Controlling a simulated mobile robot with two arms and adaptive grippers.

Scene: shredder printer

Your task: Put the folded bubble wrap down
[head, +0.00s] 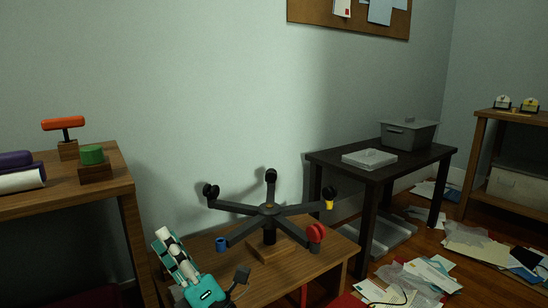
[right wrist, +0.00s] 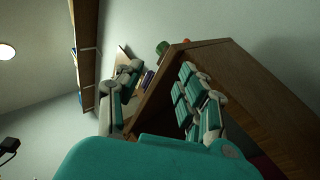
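A flat, pale, block-like piece (head: 369,158) lies on the dark table (head: 335,163) at the right of the head view. It may be the folded bubble wrap, but I cannot tell for sure. My right gripper (head: 163,240) is low in the head view, left of the upturned chair base and far from that pale piece. In the right wrist view its two teal-and-white fingers (right wrist: 160,72) stand apart with nothing held between them. A wooden table corner shows beyond them. My left gripper is not in view.
An upturned five-legged chair base (head: 268,209) stands on a low wooden table (head: 325,259). A grey lidded bin (head: 409,134) is on the dark table. A wooden table (head: 60,193) at left holds orange- and green-topped items. Papers (head: 435,272) litter the floor at right.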

